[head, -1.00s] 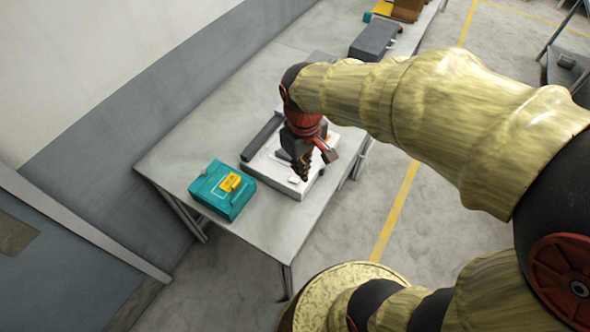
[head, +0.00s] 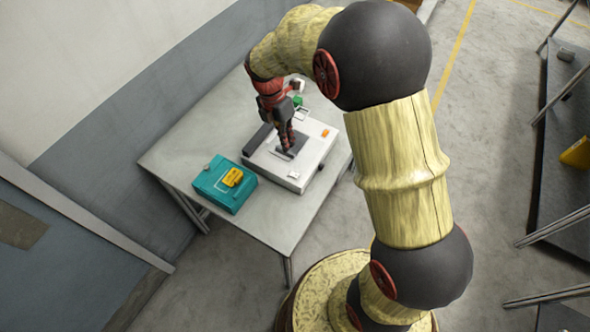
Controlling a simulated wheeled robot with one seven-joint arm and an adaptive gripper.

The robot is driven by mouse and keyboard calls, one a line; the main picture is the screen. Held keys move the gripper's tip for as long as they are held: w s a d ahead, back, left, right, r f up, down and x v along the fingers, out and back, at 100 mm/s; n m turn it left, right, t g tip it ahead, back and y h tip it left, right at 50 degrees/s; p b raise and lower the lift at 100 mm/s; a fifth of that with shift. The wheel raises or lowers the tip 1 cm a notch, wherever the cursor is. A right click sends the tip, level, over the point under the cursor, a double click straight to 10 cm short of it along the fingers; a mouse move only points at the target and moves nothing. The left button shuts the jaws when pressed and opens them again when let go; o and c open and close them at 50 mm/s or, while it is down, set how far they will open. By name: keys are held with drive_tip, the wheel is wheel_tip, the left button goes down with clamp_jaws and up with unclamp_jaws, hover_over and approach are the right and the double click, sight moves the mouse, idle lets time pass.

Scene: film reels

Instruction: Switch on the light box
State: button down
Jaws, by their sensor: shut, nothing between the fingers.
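The light box (head: 262,166) is a flat white-and-grey box on the table, with a dark bar along its left side. A small white switch-like part (head: 294,174) sits near its front right corner, and a small orange part (head: 325,133) is near its right edge. A dark square (head: 297,141) lies on its top. My gripper (head: 285,148) is shut and empty, pointing down over the dark square. I cannot tell whether its tips touch it. My gripper is behind and left of the white part. No glow shows on the box.
A teal case (head: 212,188) with a yellow item (head: 232,177) on it stands left of the box. A green object (head: 298,101) is behind the box. The grey table (head: 262,226) is bare in front. A dark shelf unit (head: 560,90) stands at the far right.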

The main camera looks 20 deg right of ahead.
sight(296, 176)
drive_tip(key=shift+s+n, duration=0.1)
drive_tip(key=shift+n, duration=0.9)
drive_tip(key=b+x, duration=0.1)
drive_tip(key=x, duration=1.3)
drive_tip(key=shift+b, duration=0.3)
drive_tip(key=shift+s, duration=0.1)
drive_tip(key=shift+s+d+f+t+y, duration=0.15)
drive_tip(key=shift+f+t+y, duration=0.15)
drive_tip(key=shift+y, duration=0.1)
